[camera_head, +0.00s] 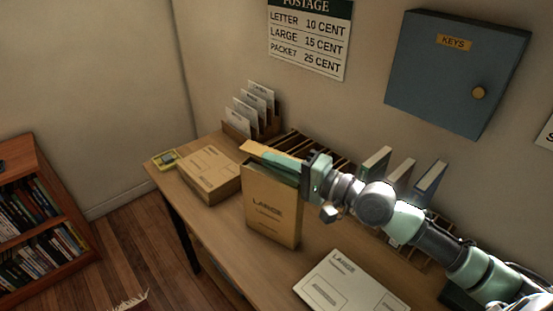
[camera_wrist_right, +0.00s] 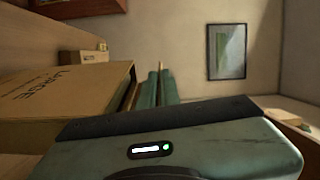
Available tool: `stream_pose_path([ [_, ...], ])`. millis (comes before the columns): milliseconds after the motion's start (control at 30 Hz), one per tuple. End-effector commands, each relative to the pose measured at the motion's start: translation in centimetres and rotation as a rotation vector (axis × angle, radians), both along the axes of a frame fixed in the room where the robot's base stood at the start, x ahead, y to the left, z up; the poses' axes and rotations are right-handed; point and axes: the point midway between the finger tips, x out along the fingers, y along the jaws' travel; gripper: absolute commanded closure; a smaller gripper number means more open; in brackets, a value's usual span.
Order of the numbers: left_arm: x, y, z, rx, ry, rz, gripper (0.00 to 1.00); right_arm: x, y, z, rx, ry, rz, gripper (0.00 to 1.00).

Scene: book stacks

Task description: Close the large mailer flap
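The large mailer (camera_head: 272,212) is a tan upright packet marked LARGE on the table. Its orange-tan flap (camera_head: 257,149) shows at the top as a strip sticking up along the back edge, so the mailer looks open. My right gripper (camera_head: 283,159) reaches in from the right over the top of the mailer, its fingers beside the flap. Whether they touch it I cannot tell. My left gripper is not in view.
A tan box (camera_head: 209,174) and a small yellow item (camera_head: 165,160) lie left of the mailer. A white LARGE envelope (camera_head: 350,287) lies in front right. A letter rack (camera_head: 240,125) and slotted organiser stand behind. A blue key cabinet (camera_head: 455,70) hangs on the wall.

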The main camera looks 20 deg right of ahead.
Motion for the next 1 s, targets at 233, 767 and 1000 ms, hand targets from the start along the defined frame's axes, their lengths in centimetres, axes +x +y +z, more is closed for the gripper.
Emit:
stream_pose_path([
  [233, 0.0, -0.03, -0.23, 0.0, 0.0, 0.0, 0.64, -0.22, 0.3, -0.38, -0.062, -0.04, 0.002, 1.0],
  [767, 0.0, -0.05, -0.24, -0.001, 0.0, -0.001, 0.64, -0.23, 0.32, -0.41, -0.075, -0.049, 0.001, 0.83],
  [1000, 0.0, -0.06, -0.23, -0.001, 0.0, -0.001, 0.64, -0.22, 0.31, -0.38, -0.074, -0.049, 0.001, 0.75],
])
